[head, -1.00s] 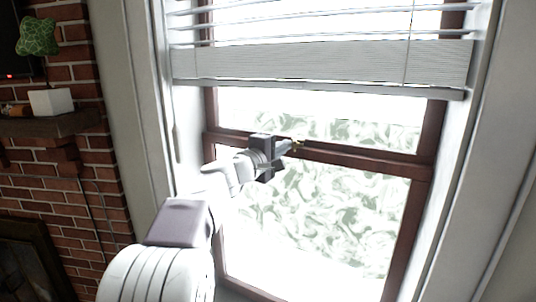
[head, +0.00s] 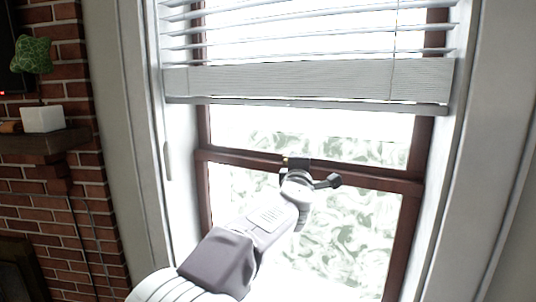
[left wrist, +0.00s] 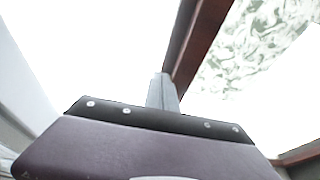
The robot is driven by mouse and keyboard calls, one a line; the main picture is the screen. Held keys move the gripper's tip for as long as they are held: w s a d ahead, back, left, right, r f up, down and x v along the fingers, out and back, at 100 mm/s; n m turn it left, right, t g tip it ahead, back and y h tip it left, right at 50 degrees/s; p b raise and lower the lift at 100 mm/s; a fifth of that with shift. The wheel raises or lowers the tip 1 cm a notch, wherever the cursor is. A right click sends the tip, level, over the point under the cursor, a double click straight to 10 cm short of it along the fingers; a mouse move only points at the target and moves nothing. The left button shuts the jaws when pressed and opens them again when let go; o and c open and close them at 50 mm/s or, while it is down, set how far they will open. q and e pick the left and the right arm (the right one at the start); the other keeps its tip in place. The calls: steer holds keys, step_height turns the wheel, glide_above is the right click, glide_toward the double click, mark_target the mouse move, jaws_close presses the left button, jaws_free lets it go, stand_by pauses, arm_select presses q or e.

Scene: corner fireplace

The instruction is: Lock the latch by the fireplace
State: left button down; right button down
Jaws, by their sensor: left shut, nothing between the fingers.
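The latch is a small gold piece (head: 285,160) on the brown middle rail of the window in the head view. Much of it is hidden behind my left gripper, so I cannot tell its lever position. My left gripper (left wrist: 162,92) is shut and empty; its grey fingers are together in the left wrist view, beside the brown rail. In the head view its dark body is at the rail, just right of the visible gold, and its fingertips are hidden. I cannot tell whether it touches the latch. My right gripper is not in view.
The window's brown middle rail (head: 370,178) runs across the glass. White blinds (head: 310,82) hang above it. White trim frames both sides. A brick wall (head: 85,210) with a mantel (head: 40,142) and a potted plant (head: 42,118) is at the left.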

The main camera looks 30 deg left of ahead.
arm_select(q)
steer(key=shift+w+d+r+y+p, duration=0.1)
steer(key=shift+w+d+y+p, duration=0.05)
steer(key=shift+w+d+p, duration=0.3)
steer(key=shift+w+d+r+y+p, duration=0.15)
steer(key=shift+w+p, duration=0.1)
steer(key=shift+w, duration=0.3)
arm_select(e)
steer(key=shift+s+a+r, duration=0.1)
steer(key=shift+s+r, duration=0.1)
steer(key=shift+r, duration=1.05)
arm_select(q)
steer(key=shift+f, duration=0.1)
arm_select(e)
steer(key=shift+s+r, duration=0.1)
